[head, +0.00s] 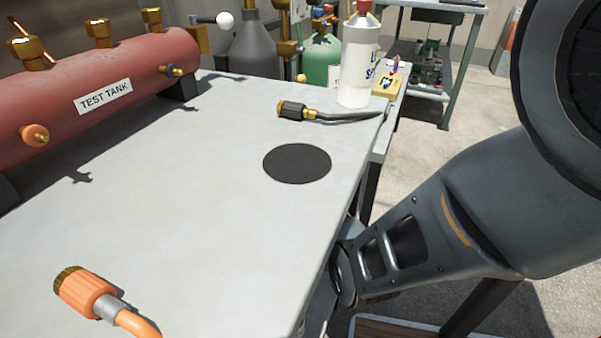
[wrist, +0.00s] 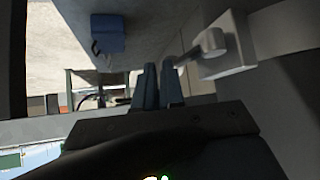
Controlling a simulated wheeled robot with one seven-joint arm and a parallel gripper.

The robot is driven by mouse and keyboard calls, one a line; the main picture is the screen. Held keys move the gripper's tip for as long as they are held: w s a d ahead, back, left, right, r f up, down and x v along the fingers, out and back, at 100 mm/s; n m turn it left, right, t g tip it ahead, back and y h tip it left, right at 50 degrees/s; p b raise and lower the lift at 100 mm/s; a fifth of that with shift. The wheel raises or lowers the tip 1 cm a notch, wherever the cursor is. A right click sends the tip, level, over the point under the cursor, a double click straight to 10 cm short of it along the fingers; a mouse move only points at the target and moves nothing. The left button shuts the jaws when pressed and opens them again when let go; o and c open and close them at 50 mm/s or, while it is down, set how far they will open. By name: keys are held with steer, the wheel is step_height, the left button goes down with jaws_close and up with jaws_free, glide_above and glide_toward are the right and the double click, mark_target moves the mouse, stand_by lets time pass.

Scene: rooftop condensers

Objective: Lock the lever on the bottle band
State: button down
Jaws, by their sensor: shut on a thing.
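My gripper (wrist: 158,70) shows in the wrist view with its two blue-grey fingers close together. It is shut on the grey lever (wrist: 206,46), whose end runs down to the right fingertip; the exact contact is dark and hard to see. The lever joins a pale block (wrist: 228,50) on its right. The band around a bottle cannot be made out there. In the head view my gripper is hidden beyond the table's right edge, where my arm reaches down. A dark grey bottle (head: 262,48) and a green bottle (head: 322,62) stand behind the table.
A shelf cart (head: 440,85) stands behind on the right.

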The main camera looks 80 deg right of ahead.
steer(key=shift+s+d, duration=0.15)
steer(key=shift+d, duration=0.45)
stand_by(0.3)
steer(key=shift+r, duration=0.1)
steer(key=w+p+v, duration=0.1)
steer(key=p+v, duration=0.2)
steer(key=v, duration=0.5)
steer(key=shift+a, duration=0.3)
